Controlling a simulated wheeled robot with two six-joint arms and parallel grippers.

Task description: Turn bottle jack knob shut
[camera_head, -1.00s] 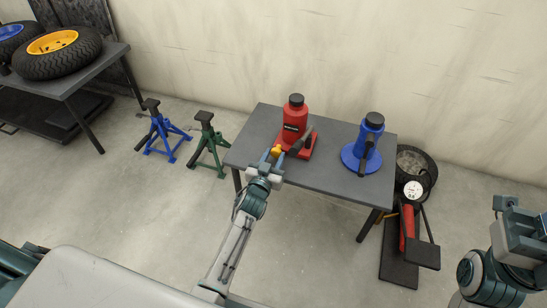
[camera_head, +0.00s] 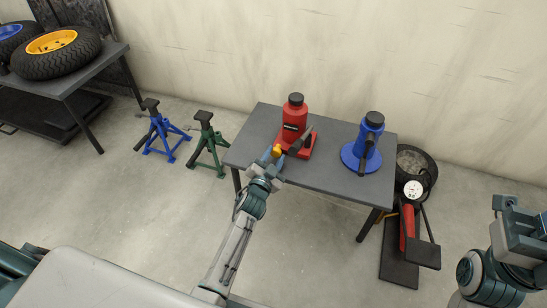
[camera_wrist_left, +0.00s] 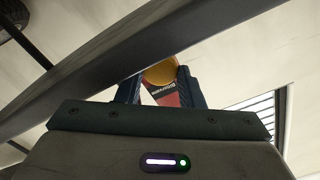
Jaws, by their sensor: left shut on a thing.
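The red bottle jack (camera_head: 295,120) stands on the grey table, with a black cap on top and a red base. Its yellow-orange knob (camera_head: 277,150) is low on the near left side and also shows in the left wrist view (camera_wrist_left: 160,74). My left gripper (camera_head: 271,157) is at the knob, its two dark fingers (camera_wrist_left: 160,88) on either side of it, shut on it. A strip of the red body shows between the fingers. My right arm's end (camera_head: 510,222) is at the lower right, away from the table; its finger opening cannot be made out.
A blue bottle jack (camera_head: 368,140) stands on the right of the table (camera_head: 325,178). Blue (camera_head: 160,135) and green (camera_head: 207,145) jack stands are on the floor to the left. A red floor device with a gauge (camera_head: 408,220) is right of the table.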

